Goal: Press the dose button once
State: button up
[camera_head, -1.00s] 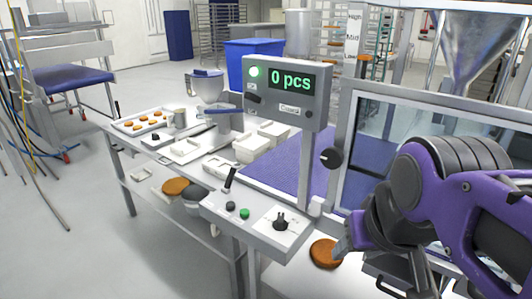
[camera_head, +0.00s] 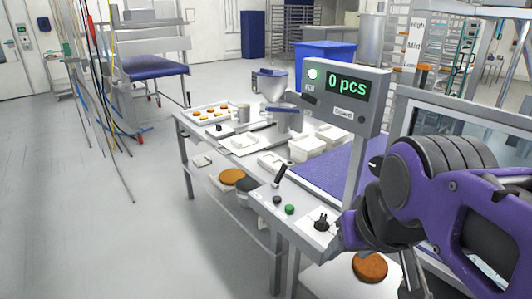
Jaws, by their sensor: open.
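A sloped grey control panel (camera_head: 300,218) sits at the near end of the workbench. It carries a round green button (camera_head: 289,209), a small black button (camera_head: 276,199), a black lever (camera_head: 281,176) and a black rotary knob (camera_head: 321,222). No label that I can read marks the dose button. The display box (camera_head: 345,97) above reads "0 pcs" and has a lit green lamp (camera_head: 313,75). My gripper (camera_head: 336,243) is at the end of my purple arm, right of the green button and close to the knob in the picture. Its fingers are small and partly hidden; it touches no button that I can see.
The bench holds a tray (camera_head: 230,116) of orange-brown rounds, white containers (camera_head: 270,161) and a hopper-like device (camera_head: 270,84). A brown round (camera_head: 370,267) lies below the panel. The display post (camera_head: 354,165) stands behind my gripper.

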grip_shut()
dwell(1.7)
